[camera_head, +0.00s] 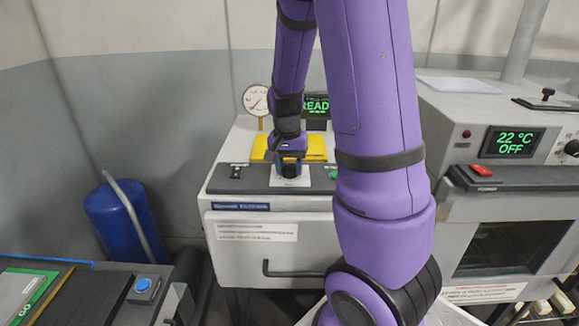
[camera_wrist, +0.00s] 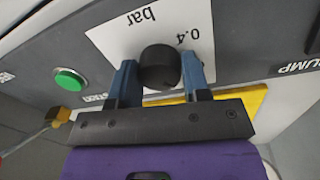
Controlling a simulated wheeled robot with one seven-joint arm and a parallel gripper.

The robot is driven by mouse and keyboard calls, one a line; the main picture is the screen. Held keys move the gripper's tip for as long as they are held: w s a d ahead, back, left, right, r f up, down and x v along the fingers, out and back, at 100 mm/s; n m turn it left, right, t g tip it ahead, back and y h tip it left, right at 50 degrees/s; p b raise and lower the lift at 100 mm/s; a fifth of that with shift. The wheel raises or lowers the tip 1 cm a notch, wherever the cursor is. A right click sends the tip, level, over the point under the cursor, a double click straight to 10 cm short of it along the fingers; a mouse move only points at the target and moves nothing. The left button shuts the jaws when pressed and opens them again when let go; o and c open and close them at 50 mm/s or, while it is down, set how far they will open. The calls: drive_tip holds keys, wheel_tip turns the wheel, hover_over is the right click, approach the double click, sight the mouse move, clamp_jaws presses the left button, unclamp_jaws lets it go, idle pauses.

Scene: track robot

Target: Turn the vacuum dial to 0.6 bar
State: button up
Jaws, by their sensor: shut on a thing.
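The vacuum dial (camera_wrist: 159,67) is a round black knob on the grey front panel, in front of a white label plate (camera_wrist: 118,38) marked "bar". A "0.4" mark shows on the plate in the wrist view; no 0.6 mark is visible, and I cannot read the dial's pointer. My gripper (camera_wrist: 158,76) has its two blue fingers on either side of the dial and is shut on it. In the head view my gripper (camera_head: 290,166) is at the panel and mostly hides the dial. A round gauge (camera_head: 256,100) stands behind; its reading is too small to tell.
A green button (camera_wrist: 69,80) is beside the label plate. A black switch (camera_head: 236,172) sits at the panel's left. A yellow plate (camera_head: 316,146) and a display (camera_head: 317,105) are behind my gripper. An oven-like unit (camera_head: 462,214) reading "22 °C OFF" stands on the right.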

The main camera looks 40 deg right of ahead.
sight(287, 167)
drive_tip(key=n, duration=0.5)
drive_tip(key=shift+n, duration=0.4)
idle(0.3)
drive_tip(key=o, duration=0.9)
drive_tip(key=shift+r, duration=0.1)
drive_tip(key=r, duration=1)
drive_tip(key=shift+w+a+r, duration=0.1)
drive_tip(key=shift+a+r, duration=0.2)
